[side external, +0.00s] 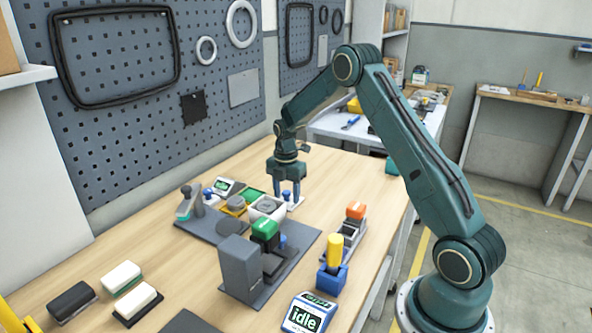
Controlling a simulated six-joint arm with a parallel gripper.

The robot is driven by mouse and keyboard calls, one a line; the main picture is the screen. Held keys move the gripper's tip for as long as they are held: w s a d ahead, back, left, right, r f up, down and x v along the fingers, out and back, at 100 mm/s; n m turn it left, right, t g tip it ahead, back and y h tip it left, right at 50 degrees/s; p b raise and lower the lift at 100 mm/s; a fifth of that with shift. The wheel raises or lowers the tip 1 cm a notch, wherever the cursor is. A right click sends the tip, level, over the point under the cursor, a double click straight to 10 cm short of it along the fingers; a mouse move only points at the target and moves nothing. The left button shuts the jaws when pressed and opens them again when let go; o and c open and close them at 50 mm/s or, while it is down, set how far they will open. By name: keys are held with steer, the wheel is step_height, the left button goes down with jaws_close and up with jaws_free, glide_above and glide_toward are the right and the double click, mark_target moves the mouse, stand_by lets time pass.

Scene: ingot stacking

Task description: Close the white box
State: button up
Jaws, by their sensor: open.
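A small white box (259,214) stands on a dark grey plate in the middle of the table, with a round grey piece showing at its top. I cannot tell clearly whether it has a lid. My gripper (290,198) points straight down just behind and to the right of it, at the plate's back edge. Its blue fingertips are open. A small white piece (297,205) shows below the fingertips; I cannot tell whether it touches them or belongs to the box.
A grey block (239,268) and a green-topped piece (265,228) stand in front of the box. A yellow-handled tool in a blue holder (333,268) and an orange-topped piece (356,211) stand right. Black and white blocks lie front left.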

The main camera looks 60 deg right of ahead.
mark_target(286, 192)
steer(key=shift+c, duration=0.4)
steer(key=c, duration=1)
steer(key=shift+r, duration=0.1)
step_height(286, 192, up, 20)
steer(key=shift+f, duration=0.1)
steer(key=a+f, duration=0.2)
steer(key=a, duration=0.1)
steer(key=a+f, duration=0.5)
steer(key=a, duration=0.2)
steer(key=shift+a+f, duration=0.1)
steer(key=shift+f, duration=0.3)
